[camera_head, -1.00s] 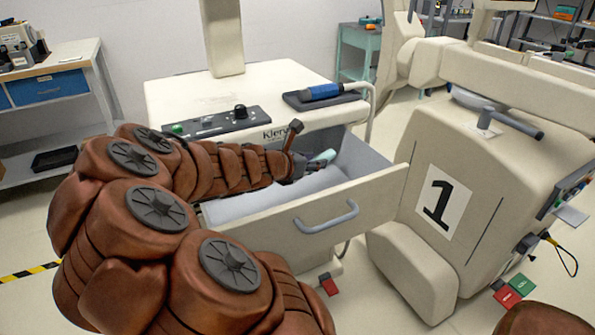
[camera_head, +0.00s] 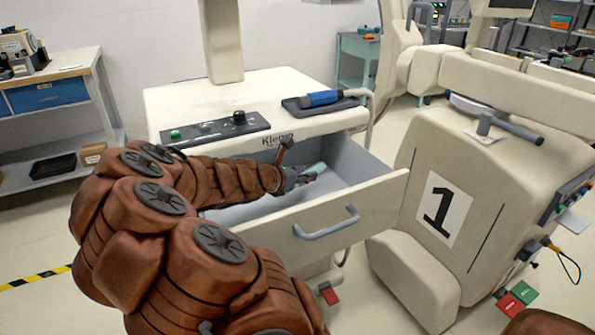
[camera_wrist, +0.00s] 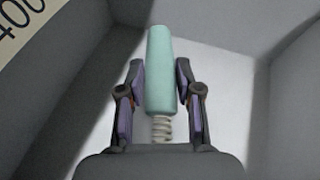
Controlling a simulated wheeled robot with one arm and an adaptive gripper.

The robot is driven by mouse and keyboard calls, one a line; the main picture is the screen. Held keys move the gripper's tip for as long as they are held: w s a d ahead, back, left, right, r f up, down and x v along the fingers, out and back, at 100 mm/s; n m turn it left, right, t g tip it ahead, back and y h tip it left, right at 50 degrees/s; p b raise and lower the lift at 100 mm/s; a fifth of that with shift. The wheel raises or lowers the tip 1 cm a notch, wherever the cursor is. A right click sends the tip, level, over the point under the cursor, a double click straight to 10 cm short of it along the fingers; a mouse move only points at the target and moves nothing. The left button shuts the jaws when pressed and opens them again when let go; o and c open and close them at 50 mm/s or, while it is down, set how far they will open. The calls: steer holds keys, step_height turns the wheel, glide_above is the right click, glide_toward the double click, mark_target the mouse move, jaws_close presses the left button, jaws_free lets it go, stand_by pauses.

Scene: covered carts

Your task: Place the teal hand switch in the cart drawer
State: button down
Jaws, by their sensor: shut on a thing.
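The teal hand switch (camera_wrist: 160,75) is between the fingers of my gripper (camera_wrist: 160,95) in the wrist view, with its coiled cord end toward my palm. In the head view the teal switch (camera_head: 315,170) shows at the tip of my gripper (camera_head: 303,178), inside the open drawer. The cart drawer (camera_head: 365,205) is pulled out from the white cart, with its grey handle on the front panel. My gripper is shut on the switch, below the drawer's rim. Whether the switch touches the drawer floor I cannot tell.
The cart top (camera_head: 200,100) holds a control panel (camera_head: 215,130) and a blue-handled tool (camera_head: 320,98) in a dark tray. A white machine marked 1 (camera_head: 480,200) stands close at the drawer's right. The drawer floor around my gripper looks free.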

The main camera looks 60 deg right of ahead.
steer(key=shift+w+d+f, duration=0.3)
steer(key=shift+w+d, duration=0.25)
steer(key=shift+w, duration=0.2)
steer(key=shift+w+d+f, duration=0.25)
steer(key=shift+w+d, duration=0.25)
steer(key=shift+w, duration=0.2)
steer(key=shift+f, duration=0.1)
steer(key=shift+f, duration=0.3)
steer(key=shift+f+b, duration=0.25)
steer(key=shift+b, duration=0.1)
steer(key=c, duration=0.8)
jaws_free()
steer(key=shift+o, duration=0.2)
